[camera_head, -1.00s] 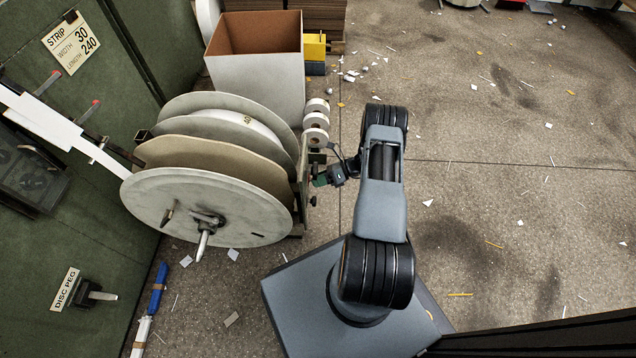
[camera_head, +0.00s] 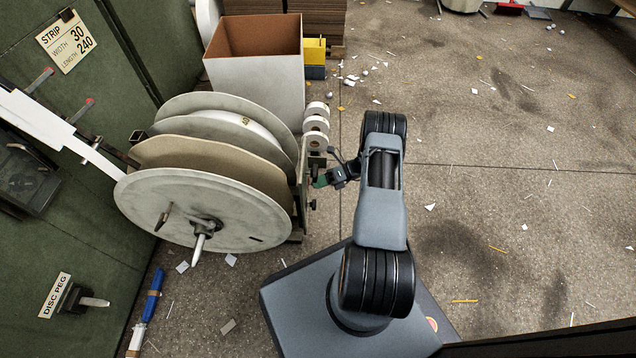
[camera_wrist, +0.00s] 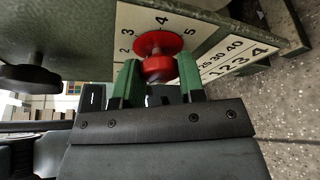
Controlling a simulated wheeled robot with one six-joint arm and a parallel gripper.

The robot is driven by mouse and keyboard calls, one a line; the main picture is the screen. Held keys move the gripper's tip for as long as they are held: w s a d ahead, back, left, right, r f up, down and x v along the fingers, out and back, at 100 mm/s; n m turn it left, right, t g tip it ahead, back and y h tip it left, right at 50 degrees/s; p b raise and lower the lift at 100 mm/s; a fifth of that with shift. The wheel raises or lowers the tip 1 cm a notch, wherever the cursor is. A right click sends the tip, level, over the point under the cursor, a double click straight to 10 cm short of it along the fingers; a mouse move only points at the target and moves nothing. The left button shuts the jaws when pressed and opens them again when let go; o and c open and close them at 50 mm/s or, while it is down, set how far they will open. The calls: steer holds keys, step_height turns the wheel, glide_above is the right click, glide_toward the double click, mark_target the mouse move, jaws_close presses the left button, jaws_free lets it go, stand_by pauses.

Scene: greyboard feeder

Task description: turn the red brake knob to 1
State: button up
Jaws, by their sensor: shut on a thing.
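The figure 1 of this dial does not show, and I cannot tell which figure the knob points to. My gripper (camera_wrist: 157,78) has its green fingers on both sides of the knob, shut on it. In the head view my gripper (camera_head: 322,181) is at the right side of the reel stand, and the knob is too small to make out there.
A black knob (camera_wrist: 30,78) sits left of the dial in the wrist view. A large reel of discs (camera_head: 200,210) stands left of my gripper, with small white rolls (camera_head: 316,125) just above. A white box (camera_head: 255,80) stands behind. Scrap-strewn floor (camera_head: 490,190) is open at the right.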

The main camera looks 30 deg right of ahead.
steer(key=shift+w+d, duration=0.1)
steer(key=shift+d, duration=0.05)
steer(key=o, duration=0.9)
steer(key=p+v, duration=0.2)
steer(key=v, duration=1.1)
steer(key=shift+d+r, duration=0.1)
steer(key=shift+d, duration=0.2)
